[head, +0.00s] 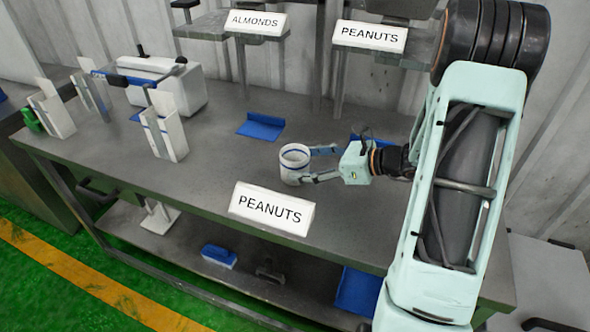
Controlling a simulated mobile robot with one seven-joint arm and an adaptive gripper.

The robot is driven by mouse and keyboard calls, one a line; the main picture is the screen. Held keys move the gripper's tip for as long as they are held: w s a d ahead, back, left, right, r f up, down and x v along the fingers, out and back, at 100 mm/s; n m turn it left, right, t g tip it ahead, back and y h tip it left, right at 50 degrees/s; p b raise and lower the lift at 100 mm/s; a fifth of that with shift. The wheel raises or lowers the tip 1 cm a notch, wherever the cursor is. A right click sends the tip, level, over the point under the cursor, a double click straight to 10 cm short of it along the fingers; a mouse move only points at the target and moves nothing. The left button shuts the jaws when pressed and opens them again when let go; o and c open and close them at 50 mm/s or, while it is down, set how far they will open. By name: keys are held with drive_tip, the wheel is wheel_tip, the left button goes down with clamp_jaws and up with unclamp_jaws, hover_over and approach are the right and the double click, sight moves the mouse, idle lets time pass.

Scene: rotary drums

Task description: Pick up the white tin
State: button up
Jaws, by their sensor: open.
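The white tin (294,164) stands upright on the grey workbench, open at the top with a thin blue line near its rim. My gripper (312,165) reaches in from the right at low height. Its fingers are apart, one at the far side and one at the near side of the tin's right part. I cannot tell whether either finger touches the tin. No other view shows the gap.
A white PEANUTS sign (271,209) stands at the bench's front edge, close to the tin. A blue scoop-like tray (261,127) lies behind it. White holders (163,136) and a white box machine (158,84) stand at left. The middle-left bench (215,165) is clear.

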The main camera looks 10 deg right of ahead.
drive_tip(key=x, duration=0.4)
drive_tip(key=shift+w+d, duration=0.1)
drive_tip(key=shift+d, duration=0.05)
drive_tip(key=shift+c, duration=0.5)
drive_tip(key=c, duration=1.2)
drive_tip(key=shift+o, duration=0.2)
drive_tip(key=shift+r, duration=0.1)
